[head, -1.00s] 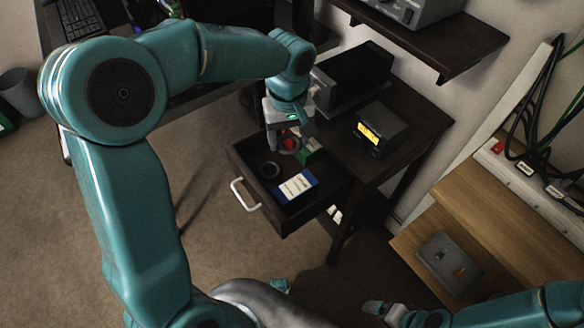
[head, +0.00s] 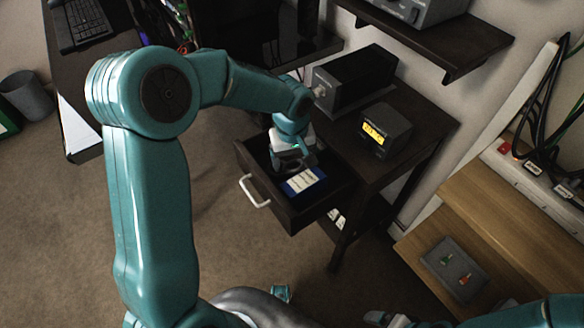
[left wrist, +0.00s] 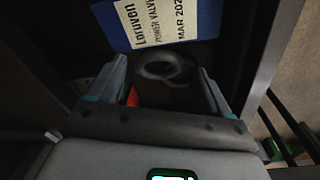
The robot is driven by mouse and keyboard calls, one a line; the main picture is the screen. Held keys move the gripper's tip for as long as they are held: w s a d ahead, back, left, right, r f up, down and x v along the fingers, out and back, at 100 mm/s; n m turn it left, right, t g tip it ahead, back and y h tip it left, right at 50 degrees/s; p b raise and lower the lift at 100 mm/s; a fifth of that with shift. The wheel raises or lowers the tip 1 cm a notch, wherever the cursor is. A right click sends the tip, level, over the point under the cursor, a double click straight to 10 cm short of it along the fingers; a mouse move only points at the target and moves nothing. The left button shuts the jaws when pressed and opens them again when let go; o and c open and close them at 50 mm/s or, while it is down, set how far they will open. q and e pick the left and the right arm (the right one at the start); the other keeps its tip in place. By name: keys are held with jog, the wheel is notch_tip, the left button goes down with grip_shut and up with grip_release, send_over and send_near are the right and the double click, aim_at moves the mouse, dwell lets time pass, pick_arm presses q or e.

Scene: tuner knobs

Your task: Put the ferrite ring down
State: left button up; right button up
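My left gripper (head: 290,160) is down inside the open drawer (head: 258,183). In the left wrist view the left gripper (left wrist: 163,72) has its two fingers apart. A dark ring (left wrist: 141,66), which looks like the ferrite ring, shows between and just beyond the fingertips, with a visible gap on each side. It appears to lie on the drawer floor. In the head view the gripper hides it. My right gripper (head: 376,318) is at the bottom edge of the head view, too small and cut off to read.
A blue box (head: 304,181) with a white label lies in the drawer beside the gripper; its label (left wrist: 165,22) shows in the left wrist view. A small red piece (left wrist: 132,97) is near one finger. A meter (head: 384,131) with a yellow display stands on the desk. A grey tray (head: 453,268) is at right.

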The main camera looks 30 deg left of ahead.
aim_at(291, 171)
pick_arm(q)
jog(key=s+f, duration=0.1)
jog(key=s+f+g, duration=0.1)
jog(key=shift+d+f, duration=0.3)
jog(key=shift+f, duration=0.05)
pick_arm(e)
jog(key=shift+f, duration=0.35)
pick_arm(q)
jog(key=shift+w+a+r, duration=0.1)
jog(key=shift+r, duration=0.35)
notch_tip(291, 171, up, 11)
jog(key=p, duration=0.3)
jog(key=shift+w+r, duration=0.15)
jog(key=shift+w, duration=0.25)
pick_arm(e)
jog(key=r, duration=0.2)
jog(key=shift+w+r, duration=0.2)
jog(key=shift+r, duration=0.2)
